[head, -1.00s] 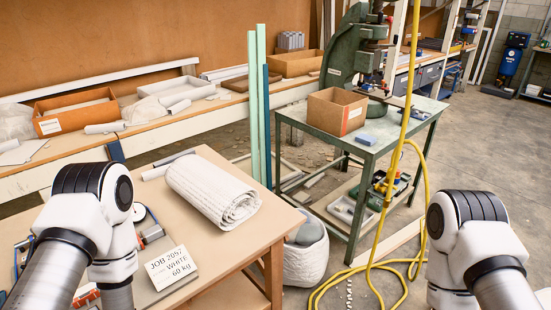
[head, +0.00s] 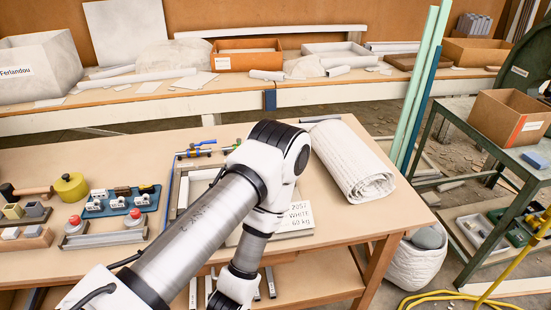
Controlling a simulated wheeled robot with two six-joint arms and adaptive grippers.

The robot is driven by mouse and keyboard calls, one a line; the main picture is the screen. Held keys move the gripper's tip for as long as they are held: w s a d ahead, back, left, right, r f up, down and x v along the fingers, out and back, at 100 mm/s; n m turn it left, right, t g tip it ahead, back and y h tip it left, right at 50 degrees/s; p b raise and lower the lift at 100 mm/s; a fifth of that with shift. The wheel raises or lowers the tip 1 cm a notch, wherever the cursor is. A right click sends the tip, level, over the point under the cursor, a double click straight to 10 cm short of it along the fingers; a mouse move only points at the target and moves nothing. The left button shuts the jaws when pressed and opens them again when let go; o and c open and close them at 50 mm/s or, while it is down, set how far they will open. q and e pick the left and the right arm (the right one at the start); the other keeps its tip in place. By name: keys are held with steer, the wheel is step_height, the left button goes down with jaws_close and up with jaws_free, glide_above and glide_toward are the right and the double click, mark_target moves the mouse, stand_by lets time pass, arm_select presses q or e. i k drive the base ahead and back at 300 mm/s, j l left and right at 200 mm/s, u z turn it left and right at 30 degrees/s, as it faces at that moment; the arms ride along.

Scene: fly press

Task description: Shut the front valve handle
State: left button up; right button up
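Small blue valve handles (head: 195,152) show on a thin pipe assembly on the wooden table (head: 130,255), just behind and left of my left arm's elbow. They are small, and I cannot tell which is the front one or how far each is turned. My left arm crosses the middle of the head view and bends down at the table's front edge. It hides part of the frame under the pipe. My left gripper is not visible, and my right arm is out of view.
A job card (head: 298,215) and a rolled white cloth (head: 352,160) lie right of my arm. A blue tray of fittings (head: 120,202), red-button boxes (head: 75,225) and a yellow pot (head: 71,187) stand left. A green metal table (head: 470,130) and yellow hose (head: 450,297) are at right.

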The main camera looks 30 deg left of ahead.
mark_target(192, 146)
steer(key=j+u, duration=0.1)
steer(key=u, duration=0.4)
steer(key=j+u, duration=0.15)
steer(key=u, duration=0.35)
steer(key=j+u, duration=0.1)
steer(key=u, duration=0.4)
